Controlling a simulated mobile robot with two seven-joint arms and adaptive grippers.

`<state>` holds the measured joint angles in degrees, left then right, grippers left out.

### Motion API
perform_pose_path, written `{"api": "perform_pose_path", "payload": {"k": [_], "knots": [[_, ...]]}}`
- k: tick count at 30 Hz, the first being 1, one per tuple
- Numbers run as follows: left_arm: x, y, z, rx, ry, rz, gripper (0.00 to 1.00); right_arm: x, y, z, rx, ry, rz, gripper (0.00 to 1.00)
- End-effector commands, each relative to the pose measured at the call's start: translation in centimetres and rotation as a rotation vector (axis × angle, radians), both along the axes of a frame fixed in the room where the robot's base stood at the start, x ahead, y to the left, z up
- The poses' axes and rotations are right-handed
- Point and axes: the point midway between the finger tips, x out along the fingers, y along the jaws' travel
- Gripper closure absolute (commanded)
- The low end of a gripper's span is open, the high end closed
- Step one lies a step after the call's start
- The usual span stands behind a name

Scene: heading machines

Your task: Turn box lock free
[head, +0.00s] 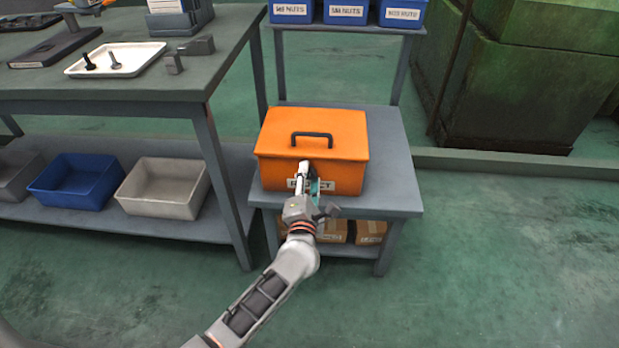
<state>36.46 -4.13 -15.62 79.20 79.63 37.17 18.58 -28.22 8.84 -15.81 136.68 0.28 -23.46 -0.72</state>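An orange box (340,132) with a closed lid and a black handle (312,137) on top sits on a small grey table (392,160). A white label (325,185) on its front is partly covered by my gripper; the letters that show end in "CT". My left gripper (308,177) is at the middle of the box's front face, just below the lid edge. The lock is not visible; the gripper covers that part of the front. I cannot tell whether the fingers touch the box or whether they are open or shut. My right gripper is not in view.
Cardboard boxes (370,232) stand on the small table's lower shelf. A workbench (130,105) at left holds a white tray (115,60); blue (75,182) and grey bins (163,188) are below. Labelled blue bins (345,12) stand behind. The floor at right is clear.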

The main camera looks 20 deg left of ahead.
Motion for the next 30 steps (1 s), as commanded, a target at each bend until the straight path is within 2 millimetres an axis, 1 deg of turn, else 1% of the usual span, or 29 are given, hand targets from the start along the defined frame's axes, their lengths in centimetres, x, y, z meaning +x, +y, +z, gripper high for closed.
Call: {"api": "perform_pose_path", "payload": {"k": [4,7,11,15,21,25,30], "knots": [[-0.4,-0.1,0.0,0.0,0.0,0.0,0.62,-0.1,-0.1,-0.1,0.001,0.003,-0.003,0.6],[-1.5,-0.4,0.0,0.0,0.001,0.0,0.62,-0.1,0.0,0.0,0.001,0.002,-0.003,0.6],[-3.9,-1.1,0.0,-0.002,0.002,0.0,0.62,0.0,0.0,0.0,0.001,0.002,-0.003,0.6],[-6.7,-1.9,0.1,-0.002,0.002,0.0,0.62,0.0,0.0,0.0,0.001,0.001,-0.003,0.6],[-9.9,-2.8,0.3,-0.002,0.002,0.0,0.62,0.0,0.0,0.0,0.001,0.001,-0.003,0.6],[-11.1,-3.2,0.4,0.0,0.001,0.0,0.62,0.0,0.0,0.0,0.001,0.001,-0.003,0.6],[-11.6,-3.3,0.5,0.0,0.0,-0.001,0.62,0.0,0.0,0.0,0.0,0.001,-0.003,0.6]]}}
